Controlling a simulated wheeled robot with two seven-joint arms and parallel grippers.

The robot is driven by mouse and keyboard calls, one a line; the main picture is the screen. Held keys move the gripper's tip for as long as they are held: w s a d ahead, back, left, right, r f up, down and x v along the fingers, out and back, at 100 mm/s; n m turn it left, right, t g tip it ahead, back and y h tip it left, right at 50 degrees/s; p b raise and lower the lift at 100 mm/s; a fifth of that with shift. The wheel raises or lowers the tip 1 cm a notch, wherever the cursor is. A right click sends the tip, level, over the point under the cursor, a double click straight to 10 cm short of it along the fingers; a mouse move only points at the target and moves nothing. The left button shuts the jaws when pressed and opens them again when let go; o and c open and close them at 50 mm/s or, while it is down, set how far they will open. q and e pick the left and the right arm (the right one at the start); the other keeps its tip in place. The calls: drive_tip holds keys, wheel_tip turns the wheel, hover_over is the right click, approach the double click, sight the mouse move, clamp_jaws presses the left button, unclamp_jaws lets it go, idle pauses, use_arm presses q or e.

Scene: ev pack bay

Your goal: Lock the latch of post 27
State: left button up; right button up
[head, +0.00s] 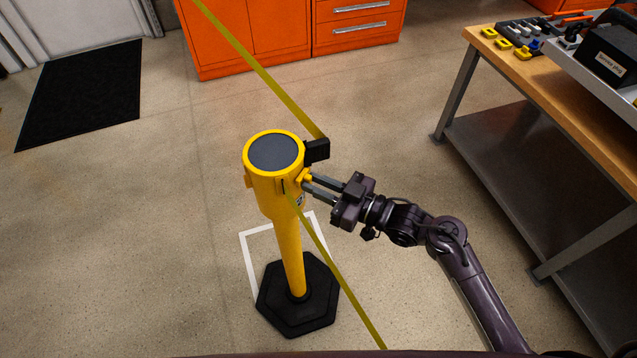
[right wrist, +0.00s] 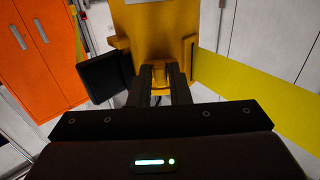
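The yellow post (head: 289,240) stands upright with a dark grey round cap and a black hexagonal base. A small label shows on its head, but its number is unreadable. The yellow latch (right wrist: 159,74) juts from the post head, on its right side in the head view. My right gripper (head: 309,184) reaches it from the right. In the right wrist view its two dark fingers are close together, one on each side of the latch, and seem closed on it. The fingers partly hide the latch. My left gripper is not in view.
A yellow belt (head: 258,70) runs from a black belt end (head: 317,150) at the post head; another stretch (head: 342,275) runs toward the lower right. A workbench (head: 540,75) stands at right, orange cabinets (head: 250,40) behind. Floor left of the post is clear.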

clamp_jaws()
drive_tip(key=shift+s, duration=0.1)
drive_tip(key=shift+s+a+p, duration=0.4)
drive_tip(key=shift+s+a, duration=0.05)
drive_tip(key=shift+s, duration=0.3)
drive_tip(key=shift+o, duration=2.3)
unclamp_jaws()
